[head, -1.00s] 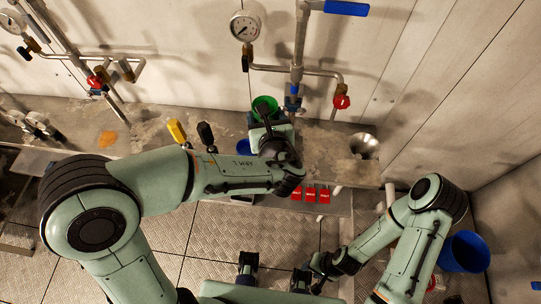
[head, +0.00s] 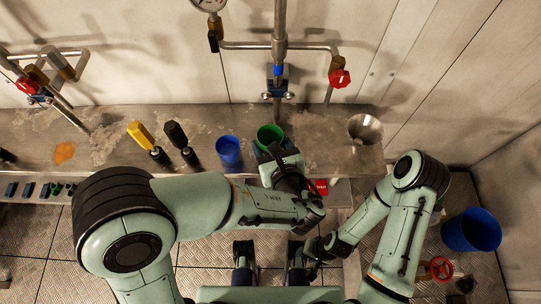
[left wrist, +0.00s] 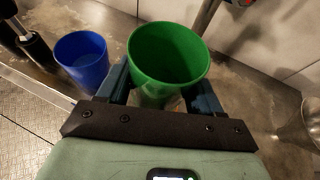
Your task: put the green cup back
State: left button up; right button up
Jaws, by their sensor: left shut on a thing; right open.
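The green cup (head: 270,135) is at the counter, to the right of the blue cup. In the left wrist view the green cup (left wrist: 168,55) is upright with its open mouth showing, between the two fingers. My left gripper (head: 277,152) is shut on it; its hand hides the cup's lower part in the head view. I cannot tell whether the cup's base touches the counter. My right gripper (head: 310,265) is open and empty, low in front of the counter, small and partly hidden.
The blue cup (head: 228,150) stands just left of the green cup; it also shows in the left wrist view (left wrist: 82,60). Yellow (head: 145,138) and black (head: 178,140) handled tools stand further left. A metal funnel (head: 364,129) is to the right. Pipes with a red valve (head: 340,78) rise behind.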

pick_arm(q)
jog(key=shift+f+b, duration=0.65)
jog(key=shift+f, duration=2.15)
jog(key=shift+f, duration=0.3)
jog(key=o, duration=1.1)
jog(key=shift+r, duration=0.1)
jog(key=shift+r, duration=0.15)
